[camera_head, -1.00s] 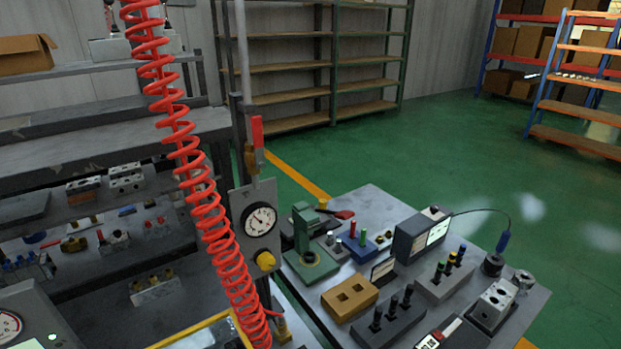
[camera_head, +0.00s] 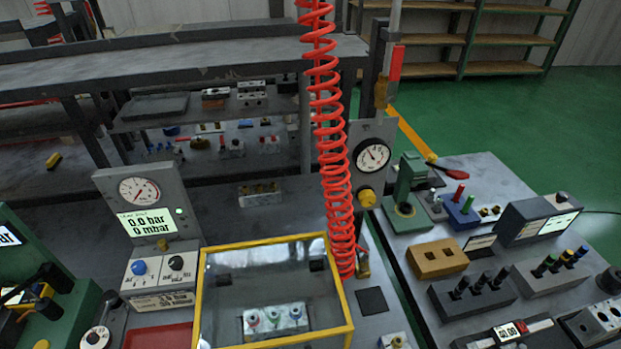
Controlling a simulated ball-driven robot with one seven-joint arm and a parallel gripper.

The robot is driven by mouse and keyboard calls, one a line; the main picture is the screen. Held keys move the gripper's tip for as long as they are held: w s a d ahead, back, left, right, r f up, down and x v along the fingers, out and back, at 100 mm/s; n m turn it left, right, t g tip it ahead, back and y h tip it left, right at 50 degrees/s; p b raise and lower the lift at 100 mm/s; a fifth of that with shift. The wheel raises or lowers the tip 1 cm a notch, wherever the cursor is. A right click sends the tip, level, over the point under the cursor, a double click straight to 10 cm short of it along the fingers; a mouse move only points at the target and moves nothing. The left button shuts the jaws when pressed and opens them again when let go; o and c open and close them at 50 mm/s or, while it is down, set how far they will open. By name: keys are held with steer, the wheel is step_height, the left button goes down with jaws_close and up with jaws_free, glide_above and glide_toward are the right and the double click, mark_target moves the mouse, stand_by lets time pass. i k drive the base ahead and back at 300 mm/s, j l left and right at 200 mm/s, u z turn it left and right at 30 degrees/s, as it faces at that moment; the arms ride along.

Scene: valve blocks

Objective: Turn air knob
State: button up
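A grey upright panel with a round white dial gauge (camera_head: 371,155) stands right of centre. A yellow knob (camera_head: 367,198) sits below the gauge on that panel. A small grey control box at the lower left carries a blue knob (camera_head: 139,268) and a black knob (camera_head: 176,263). Behind it stands a tester with a round gauge and a green screen (camera_head: 147,222) reading 0.0 bar and 0 mbar. The knob labels are too small to read, so I cannot tell which is the air knob. My gripper is not in view.
A red coiled hose (camera_head: 327,130) hangs just left of the gauge panel. A yellow-framed clear box (camera_head: 274,290) covers a small block with coloured ports. The right bench holds a green press (camera_head: 405,200), a tan block (camera_head: 437,259) and several valve blocks. Shelves stand behind.

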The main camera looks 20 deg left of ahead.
mark_target(176, 263)
steer(key=u, duration=1.45)
